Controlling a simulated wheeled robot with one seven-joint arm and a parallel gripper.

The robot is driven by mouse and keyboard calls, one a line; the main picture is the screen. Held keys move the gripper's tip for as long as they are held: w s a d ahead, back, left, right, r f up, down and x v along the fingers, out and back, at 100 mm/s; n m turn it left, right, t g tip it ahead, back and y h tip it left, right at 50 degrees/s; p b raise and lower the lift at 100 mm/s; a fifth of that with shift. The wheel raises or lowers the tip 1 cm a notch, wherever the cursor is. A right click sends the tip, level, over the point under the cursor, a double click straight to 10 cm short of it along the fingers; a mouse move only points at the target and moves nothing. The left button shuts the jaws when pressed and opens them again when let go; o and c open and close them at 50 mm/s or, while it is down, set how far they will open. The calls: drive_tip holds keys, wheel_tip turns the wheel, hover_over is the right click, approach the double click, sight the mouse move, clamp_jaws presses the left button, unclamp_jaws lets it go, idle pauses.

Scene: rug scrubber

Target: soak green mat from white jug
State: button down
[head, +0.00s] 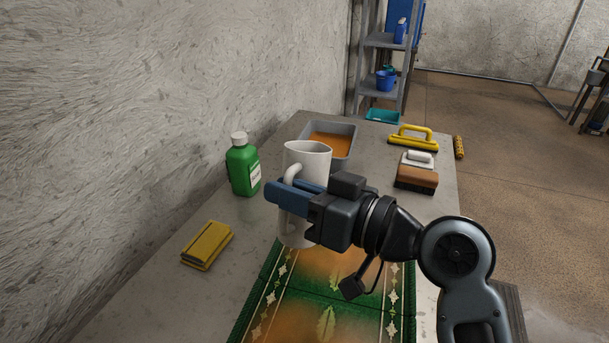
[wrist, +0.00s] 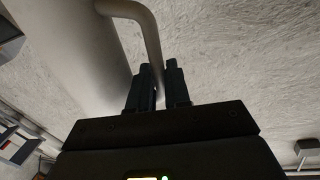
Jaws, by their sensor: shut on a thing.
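The white jug (head: 308,158) is held upright, or nearly so, above the far end of the green mat. My gripper (head: 283,197) is shut on the jug's handle (head: 289,178). In the wrist view the handle (wrist: 150,30) runs down between the two fingers (wrist: 158,85), with the jug's body (wrist: 75,50) to the left. The green mat (head: 322,318) lies flat on the table, with a patterned border and orange-brown patches. My gripper and the jug hide part of its far edge. The jug's inside and contents cannot be made out.
A green bottle (head: 243,168) and a yellow sponge or cloth (head: 207,245) stand left on the grey table (head: 160,285). A grey tray (head: 350,130) of orange-brown liquid is behind the jug. A brush (head: 416,173) and a yellow-handled tool (head: 412,138) lie at the right. Walls bound the left.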

drive_tip(key=shift+r+m+p, duration=0.15)
drive_tip(key=shift+m+p, duration=0.45)
drive_tip(key=shift+p, duration=0.5)
drive_tip(key=shift+r+m+g+p, duration=0.25)
drive_tip(key=shift+m+p, duration=0.55)
drive_tip(key=shift+p, duration=0.4)
drive_tip(key=shift+f, duration=0.2)
drive_tip(key=shift+w+d+r+m+p, duration=0.15)
drive_tip(key=shift+r+m+p, duration=0.1)
drive_tip(key=shift+m+p, duration=0.45)
drive_tip(key=shift+w+f+g, duration=0.1)
drive_tip(key=shift+g, duration=0.25)
drive_tip(key=shift+m, duration=0.3)
